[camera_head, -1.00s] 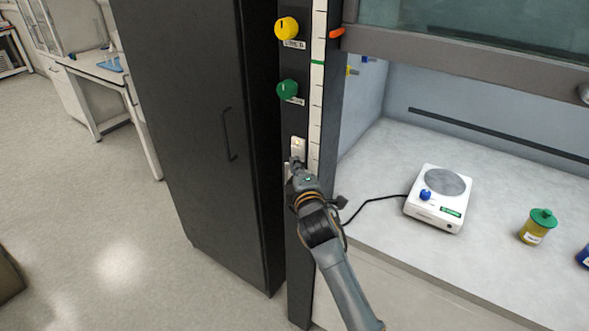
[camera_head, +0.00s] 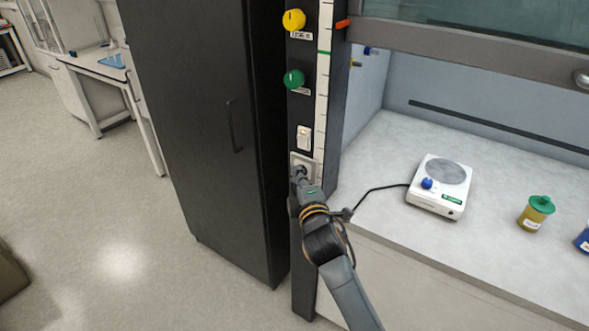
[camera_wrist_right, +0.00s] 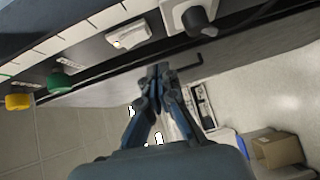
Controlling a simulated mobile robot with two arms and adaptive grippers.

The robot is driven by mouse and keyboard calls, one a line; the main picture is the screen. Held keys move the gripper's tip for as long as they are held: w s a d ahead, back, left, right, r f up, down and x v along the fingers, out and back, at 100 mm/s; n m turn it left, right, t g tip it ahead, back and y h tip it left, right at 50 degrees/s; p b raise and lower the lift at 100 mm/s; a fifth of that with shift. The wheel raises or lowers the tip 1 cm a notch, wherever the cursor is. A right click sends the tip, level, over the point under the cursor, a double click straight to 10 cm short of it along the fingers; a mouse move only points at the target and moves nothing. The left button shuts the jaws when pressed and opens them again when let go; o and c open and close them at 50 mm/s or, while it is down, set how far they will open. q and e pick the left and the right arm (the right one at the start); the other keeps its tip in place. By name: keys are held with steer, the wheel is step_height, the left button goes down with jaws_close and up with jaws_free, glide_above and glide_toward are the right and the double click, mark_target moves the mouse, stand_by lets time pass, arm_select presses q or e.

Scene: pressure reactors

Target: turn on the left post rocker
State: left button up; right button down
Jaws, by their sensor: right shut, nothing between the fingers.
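The rocker (camera_head: 304,137) is a small white switch on the dark left post (camera_head: 305,235) of the hood, below the green knob. It shows a small warm yellow glow. In the right wrist view the rocker (camera_wrist_right: 129,34) is at the upper middle, with a yellow spot. My right gripper (camera_head: 299,175) is shut and empty, below the rocker and in front of the socket plate. In the wrist view its fingertips (camera_wrist_right: 158,71) are together and clear of the rocker. My left gripper is not in view.
A socket (camera_head: 309,161) with a dark plug sits just below the rocker. A yellow knob (camera_head: 294,19) and green knob (camera_head: 294,79) are above. A black cabinet (camera_head: 195,120) stands left. A hotplate (camera_head: 440,184) with a cord and a green-lidded jar (camera_head: 536,213) are on the worktop.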

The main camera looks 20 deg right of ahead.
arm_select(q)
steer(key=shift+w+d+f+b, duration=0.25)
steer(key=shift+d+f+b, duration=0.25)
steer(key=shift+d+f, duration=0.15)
arm_select(e)
steer(key=s+a, duration=0.1)
steer(key=s, duration=0.5)
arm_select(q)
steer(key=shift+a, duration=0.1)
arm_select(e)
steer(key=shift+a, duration=0.15)
steer(key=shift+f, duration=0.1)
